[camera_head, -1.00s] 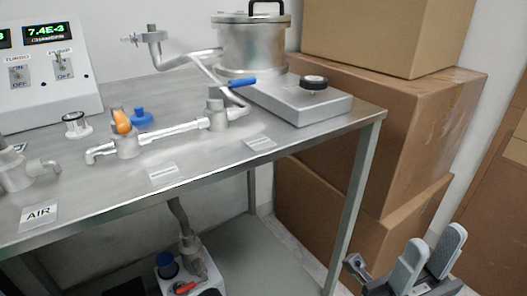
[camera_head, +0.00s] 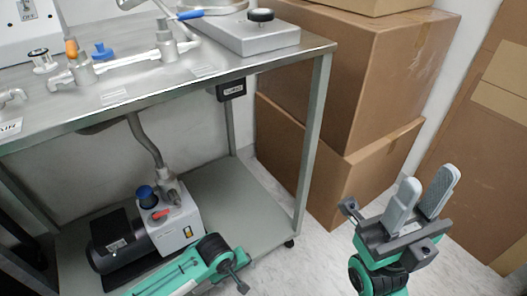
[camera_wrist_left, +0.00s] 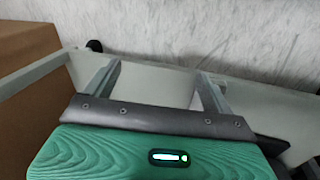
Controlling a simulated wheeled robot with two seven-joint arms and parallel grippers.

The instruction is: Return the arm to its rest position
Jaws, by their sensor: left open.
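My right gripper (camera_head: 430,177) is at the right of the head view, with two grey fingers pointing up and a clear gap between them. It is empty and stands in front of the cardboard boxes. My left arm (camera_head: 185,272), green with a black joint, comes in low in the head view, in front of the lower shelf; its fingers cannot be made out there. In the left wrist view my left gripper (camera_wrist_left: 159,68) has its two fingers wide apart with nothing between them.
The steel table (camera_head: 150,90) holds pipe fittings and a grey box (camera_head: 250,38). A vacuum pump (camera_head: 170,228) sits on the lower shelf (camera_head: 255,200). Stacked cardboard boxes (camera_head: 370,80) stand at the right. Pale floor (camera_head: 315,245) is open between the table and my right gripper.

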